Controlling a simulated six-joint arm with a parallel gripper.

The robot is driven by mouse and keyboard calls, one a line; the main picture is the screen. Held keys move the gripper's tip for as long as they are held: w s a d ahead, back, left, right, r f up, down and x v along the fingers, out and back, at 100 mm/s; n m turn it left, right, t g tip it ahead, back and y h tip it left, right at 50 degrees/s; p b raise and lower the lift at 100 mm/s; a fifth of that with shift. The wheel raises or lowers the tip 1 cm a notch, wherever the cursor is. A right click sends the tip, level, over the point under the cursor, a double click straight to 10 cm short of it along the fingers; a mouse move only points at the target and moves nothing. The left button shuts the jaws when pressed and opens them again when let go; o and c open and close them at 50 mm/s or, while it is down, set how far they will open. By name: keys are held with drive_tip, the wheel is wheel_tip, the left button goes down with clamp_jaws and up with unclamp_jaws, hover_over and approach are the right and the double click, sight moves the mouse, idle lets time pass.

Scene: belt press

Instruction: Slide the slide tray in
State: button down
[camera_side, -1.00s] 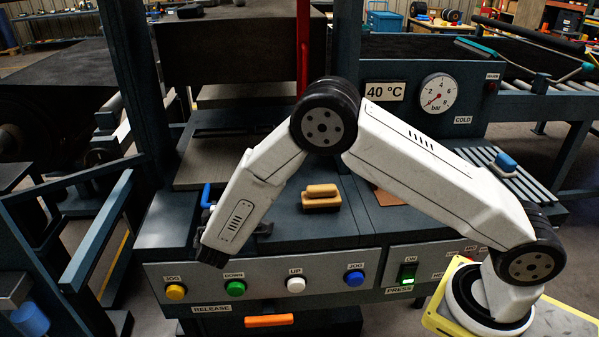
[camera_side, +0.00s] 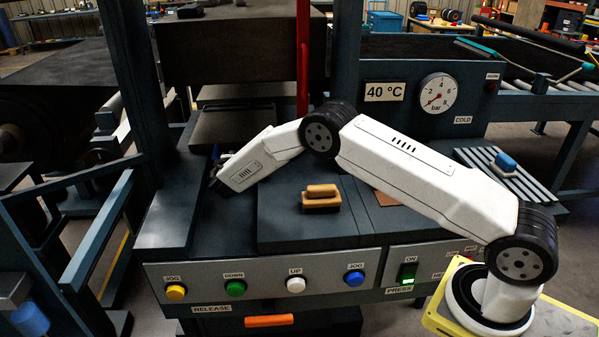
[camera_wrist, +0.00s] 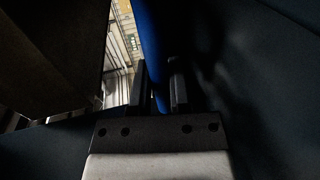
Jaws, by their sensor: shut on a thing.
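The slide tray (camera_side: 240,128) is a flat grey plate lying low in the press, under the dark upper block (camera_side: 240,50). Its blue handle (camera_wrist: 150,40) stands between my two fingers in the wrist view. My gripper (camera_wrist: 157,85) is shut on this handle. In the side view only a small bit of blue shows by the tray's front left, and my arm's wrist hides most of the gripper there.
A red upright bar (camera_side: 303,60) stands at the press's right. The front panel (camera_side: 262,282) carries coloured buttons. The table left of the block is clear.

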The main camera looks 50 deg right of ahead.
drive_tip(key=shift+w+d, duration=0.35)
drive_tip(key=c, duration=0.6)
unclamp_jaws()
drive_tip(key=shift+s+a, duration=0.15)
drive_tip(key=shift+v, duration=3.75)
drive_tip(key=shift+r, duration=0.1)
